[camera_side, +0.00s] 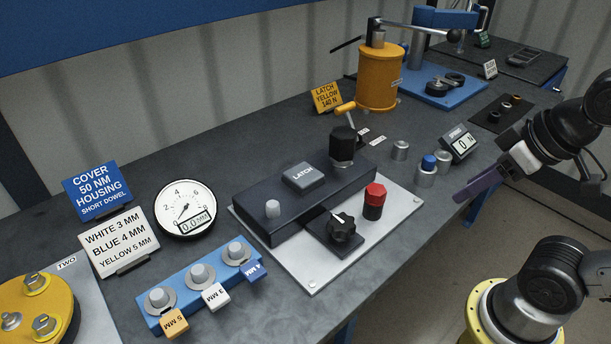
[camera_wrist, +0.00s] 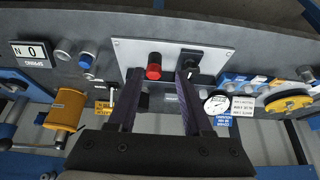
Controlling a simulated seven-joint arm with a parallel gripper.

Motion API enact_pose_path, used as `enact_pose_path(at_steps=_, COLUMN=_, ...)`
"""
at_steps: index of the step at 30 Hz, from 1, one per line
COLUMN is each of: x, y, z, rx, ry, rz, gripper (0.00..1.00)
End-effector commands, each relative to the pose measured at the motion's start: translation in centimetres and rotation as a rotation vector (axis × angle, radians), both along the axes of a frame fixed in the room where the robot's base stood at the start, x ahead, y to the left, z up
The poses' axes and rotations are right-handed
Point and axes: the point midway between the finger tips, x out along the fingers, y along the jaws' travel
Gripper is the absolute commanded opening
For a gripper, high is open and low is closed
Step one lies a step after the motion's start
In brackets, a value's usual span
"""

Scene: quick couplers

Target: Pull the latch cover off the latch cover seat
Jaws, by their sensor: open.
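The latch cover (camera_side: 303,175) is a grey block marked LATCH. It sits on top of a long dark housing (camera_side: 262,208), which is on a pale base plate (camera_side: 318,284); I take the housing top beneath it as its seat. Cover and seat look together in the side view. I cannot make out the cover in the wrist view. My gripper (camera_side: 462,196) is right of the plate in the side view, above the table's front edge and apart from the cover. In the wrist view my gripper (camera_wrist: 159,74) has its two purple fingers spread with nothing held.
A red knob (camera_side: 375,200) and a black dial (camera_side: 342,228) stand in front of the housing. A dial gauge (camera_side: 185,208) and blue rack (camera_side: 200,287) lie left. Small cylinders stand right.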

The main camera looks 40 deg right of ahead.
Motion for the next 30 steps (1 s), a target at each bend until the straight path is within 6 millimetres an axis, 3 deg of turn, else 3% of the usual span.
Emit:
enact_pose_path(at_steps=11, x=0.0, y=0.0, z=0.0, rx=0.000, ry=0.000, rz=0.000, gripper=0.50)
enact_pose_path(at_steps=19, x=-0.4, y=0.0, z=0.1, rx=-0.070, ry=0.023, rz=0.134, gripper=0.99)
enact_pose_path(at_steps=23, x=0.6, y=0.0, z=3.0, rx=-0.162, ry=0.009, rz=0.308, gripper=1.00)
enact_pose_path(at_steps=30, x=5.9, y=0.4, z=9.0, rx=-0.327, ry=0.059, rz=0.676, gripper=1.00)
